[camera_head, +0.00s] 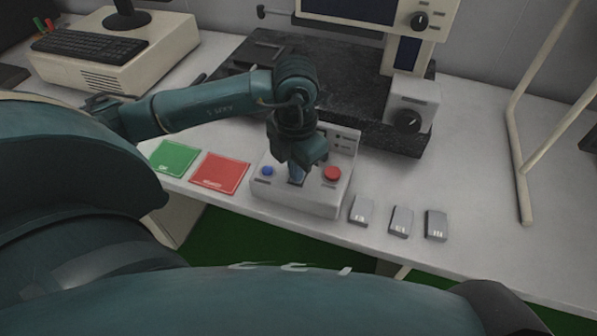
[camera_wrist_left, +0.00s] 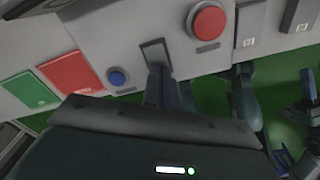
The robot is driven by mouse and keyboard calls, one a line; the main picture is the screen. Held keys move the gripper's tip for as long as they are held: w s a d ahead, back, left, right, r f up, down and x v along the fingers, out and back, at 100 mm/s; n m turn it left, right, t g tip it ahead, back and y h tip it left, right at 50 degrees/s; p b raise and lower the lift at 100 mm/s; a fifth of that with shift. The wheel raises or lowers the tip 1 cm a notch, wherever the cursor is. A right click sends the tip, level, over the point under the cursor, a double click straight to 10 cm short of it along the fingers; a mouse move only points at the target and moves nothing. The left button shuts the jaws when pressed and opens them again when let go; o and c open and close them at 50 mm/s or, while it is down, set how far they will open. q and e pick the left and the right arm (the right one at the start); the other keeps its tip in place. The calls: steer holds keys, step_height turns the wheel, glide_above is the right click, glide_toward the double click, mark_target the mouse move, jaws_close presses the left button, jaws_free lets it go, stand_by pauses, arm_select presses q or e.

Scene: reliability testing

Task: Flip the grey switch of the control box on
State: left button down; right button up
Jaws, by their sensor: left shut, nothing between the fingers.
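The control box (camera_head: 322,201) is a light grey box near the table's front edge, with a blue button (camera_head: 267,171) on the left and a red button (camera_head: 332,174) on the right. Both buttons also show in the left wrist view, the blue one (camera_wrist_left: 117,77) and the red one (camera_wrist_left: 208,21). Between them is the grey switch (camera_wrist_left: 154,52) in a dark-framed slot, partly hidden by my fingers. My left gripper (camera_head: 297,178) points down over the switch, shut and empty, its tips at or just beside it. I cannot tell whether they touch, or the switch's position. My right gripper is not in view.
A green card (camera_head: 173,158) and a red card (camera_head: 219,173) lie left of the box. Several small grey blocks (camera_head: 401,221) lie to its right. A dark stone-like base (camera_head: 345,103) with an instrument stands behind. The table right of the blocks is clear up to a stand (camera_head: 519,160).

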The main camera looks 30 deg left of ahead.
arm_select(q)
steer(key=shift+f, duration=0.2)
steer(key=shift+r+p, duration=2.2)
steer(key=shift+r, duration=1.35)
